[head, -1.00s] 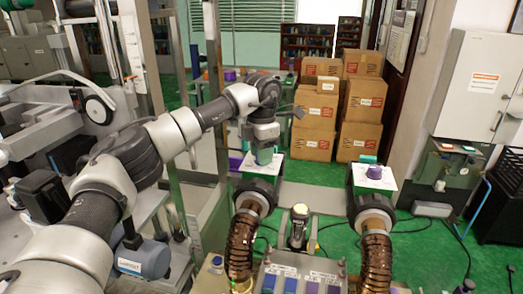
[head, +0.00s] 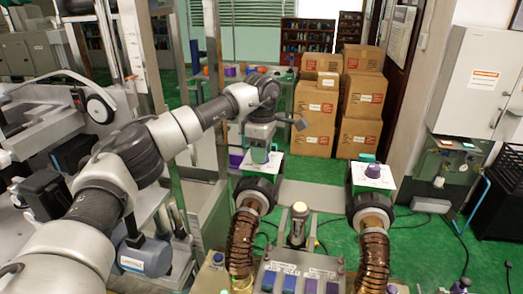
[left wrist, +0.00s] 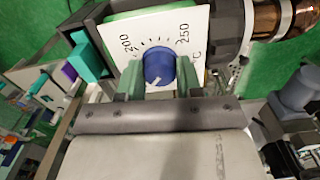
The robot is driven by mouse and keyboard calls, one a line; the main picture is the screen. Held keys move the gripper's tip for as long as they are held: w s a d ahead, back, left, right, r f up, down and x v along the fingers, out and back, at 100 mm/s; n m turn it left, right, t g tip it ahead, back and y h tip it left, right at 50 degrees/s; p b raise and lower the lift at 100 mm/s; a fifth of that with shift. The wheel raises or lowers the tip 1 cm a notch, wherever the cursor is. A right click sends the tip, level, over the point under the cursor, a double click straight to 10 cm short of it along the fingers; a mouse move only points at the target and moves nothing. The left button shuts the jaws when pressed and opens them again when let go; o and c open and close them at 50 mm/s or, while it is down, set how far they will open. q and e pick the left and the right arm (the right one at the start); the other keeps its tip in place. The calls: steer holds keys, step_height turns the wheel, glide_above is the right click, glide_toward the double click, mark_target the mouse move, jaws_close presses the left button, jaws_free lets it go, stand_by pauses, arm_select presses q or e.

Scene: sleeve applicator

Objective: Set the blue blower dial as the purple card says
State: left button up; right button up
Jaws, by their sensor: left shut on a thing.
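The blue dial (left wrist: 157,66) sits on a white scale plate (left wrist: 192,22) marked 200, 250 and C. A pale mark shows on the dial's lower side, towards my gripper. My left gripper (left wrist: 158,78) has its green fingers on both sides of the dial and is shut on it. In the head view my left gripper (head: 261,153) is over the left blower (head: 254,190) and hides the dial. I cannot pick out a readable purple card. My right gripper is not in view.
A second blower (head: 372,204) with a purple dial (head: 373,171) stands to the right. A grey control box (head: 297,270) with blue and purple parts is at the front. Cardboard boxes (head: 315,115) are stacked behind. Green floor (head: 415,240) is partly clear at right.

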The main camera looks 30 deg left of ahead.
arm_select(q)
steer(key=shift+r, duration=0.2)
stand_by(0.4)
steer(key=o, duration=0.9)
steer(key=shift+f, duration=0.1)
steer(key=shift+r+b, duration=0.3)
steer(key=shift+r, duration=0.1)
step_height(320, 180, up, 10)
steer(key=shift+b, duration=1.15)
